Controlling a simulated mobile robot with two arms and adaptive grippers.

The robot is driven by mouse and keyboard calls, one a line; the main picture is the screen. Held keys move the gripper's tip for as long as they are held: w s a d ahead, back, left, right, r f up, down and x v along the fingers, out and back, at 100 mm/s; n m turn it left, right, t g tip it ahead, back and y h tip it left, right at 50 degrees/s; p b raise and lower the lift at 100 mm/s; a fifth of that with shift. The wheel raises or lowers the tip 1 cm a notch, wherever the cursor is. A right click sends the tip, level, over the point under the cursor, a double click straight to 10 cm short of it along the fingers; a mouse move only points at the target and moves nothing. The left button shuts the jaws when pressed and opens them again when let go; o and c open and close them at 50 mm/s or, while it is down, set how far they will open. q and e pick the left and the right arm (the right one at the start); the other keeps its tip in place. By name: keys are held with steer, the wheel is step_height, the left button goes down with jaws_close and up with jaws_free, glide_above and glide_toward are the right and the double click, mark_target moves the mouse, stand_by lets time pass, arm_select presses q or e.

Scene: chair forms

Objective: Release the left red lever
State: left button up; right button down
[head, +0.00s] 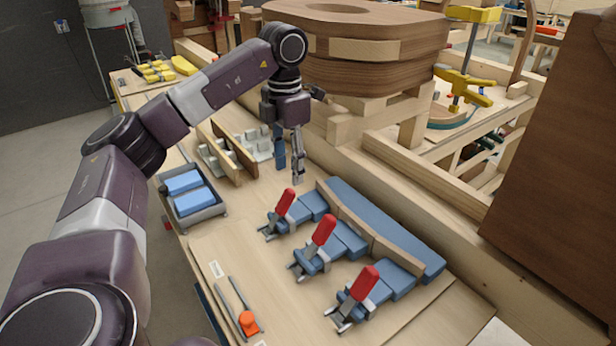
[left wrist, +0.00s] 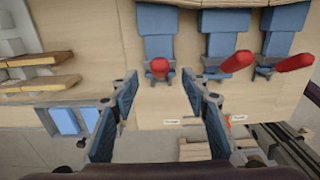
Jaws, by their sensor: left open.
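Three toggle clamps with red levers and blue bases stand in a row on the wooden bench. The left red lever (head: 285,204) is raised and tilted in the head view, and in the left wrist view its red tip (left wrist: 159,67) shows end-on. The middle red lever (head: 323,230) and the right red lever (head: 364,284) are raised in the same way. My left gripper (head: 289,172) is open, pointing down above and behind the left lever. In the left wrist view, its blue-padded fingers (left wrist: 160,85) are spread to either side of that lever, apart from it. My right gripper is not seen.
A curved wooden strip and a long blue block (head: 385,225) lie behind the clamps. A grey tray (head: 200,208) with blue blocks sits at the left. An orange-ended tool (head: 248,322) lies in front. A stacked wooden form (head: 360,50) stands behind.

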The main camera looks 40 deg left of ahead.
mark_target(288, 189)
arm_select(q)
steer(key=shift+a+f, duration=0.1)
steer(key=shift+f, duration=0.05)
steer(key=f, duration=0.1)
steer(key=s+f+p, duration=0.1)
steer(key=f, duration=0.1)
steer(key=shift+f, duration=0.15)
steer(key=f, duration=0.2)
steer(key=f+p, duration=0.1)
steer(key=shift+w+f, duration=0.15)
steer(key=shift+w, duration=0.1)
steer(key=shift+f, duration=0.3)
steer(key=c, duration=1)
jaws_close()
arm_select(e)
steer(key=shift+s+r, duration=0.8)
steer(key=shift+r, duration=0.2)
